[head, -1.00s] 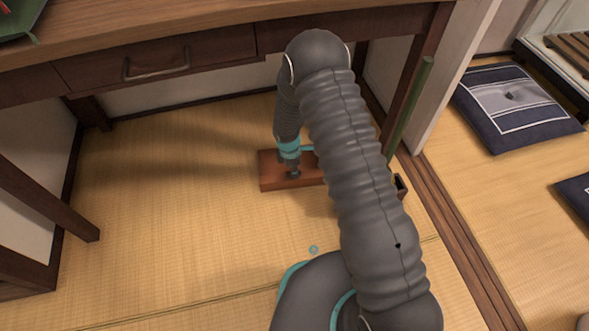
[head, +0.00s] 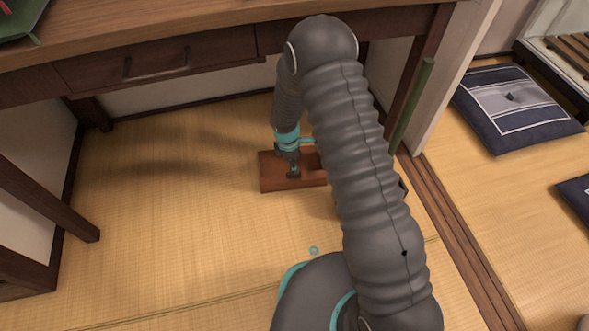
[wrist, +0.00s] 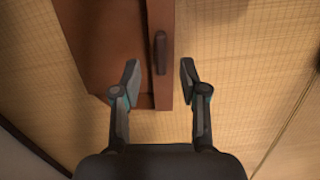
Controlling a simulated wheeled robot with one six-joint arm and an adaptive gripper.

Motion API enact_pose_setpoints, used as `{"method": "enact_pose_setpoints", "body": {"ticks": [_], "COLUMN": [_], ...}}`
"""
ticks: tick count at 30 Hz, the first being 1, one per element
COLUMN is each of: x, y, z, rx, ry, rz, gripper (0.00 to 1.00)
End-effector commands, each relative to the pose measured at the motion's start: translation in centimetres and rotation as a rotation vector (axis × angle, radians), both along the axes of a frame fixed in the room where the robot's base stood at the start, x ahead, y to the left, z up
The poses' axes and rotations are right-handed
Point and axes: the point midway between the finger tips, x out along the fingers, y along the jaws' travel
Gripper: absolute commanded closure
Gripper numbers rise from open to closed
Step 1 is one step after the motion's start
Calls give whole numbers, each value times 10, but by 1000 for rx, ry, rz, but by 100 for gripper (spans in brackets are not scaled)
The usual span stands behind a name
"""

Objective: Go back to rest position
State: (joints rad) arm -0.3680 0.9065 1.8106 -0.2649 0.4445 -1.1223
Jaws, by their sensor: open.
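My gripper (head: 294,170) is low under the wooden desk, at a reddish-brown wooden box (head: 278,183) that sits on the tatami floor. The wrist view shows the gripper (wrist: 160,78) open, with its two fingers apart above the box. A small dark bar, like a handle (wrist: 160,50), lies on a narrow strip of the box (wrist: 98,45), between and just beyond the fingertips. Nothing is held between the fingers. In the head view my arm hides the right part of the box.
The desk (head: 215,22) with its drawer (head: 160,62) stands over this area, and its legs (head: 45,200) flank it. A green pole (head: 412,105) leans at the right leg. Floor cushions (head: 515,105) lie at right. The tatami (head: 180,215) left of the box is clear.

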Motion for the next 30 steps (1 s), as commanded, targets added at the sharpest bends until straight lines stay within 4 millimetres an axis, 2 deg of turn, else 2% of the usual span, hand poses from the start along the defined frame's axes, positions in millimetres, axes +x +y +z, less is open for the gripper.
{"method": "enact_pose_setpoints", "body": {"ticks": [1,6,12,23,30], "x": [0,-1,-2,-3,-8], "y": [2,5,8,8,6], "z": [13,44,67,74,74], "rx": [0,1,-1,0,-7], "ry": [-3,-3,0,1,6], "rz": [0,0,1,-4,-156], "gripper": [57,57,57,57,57]}}
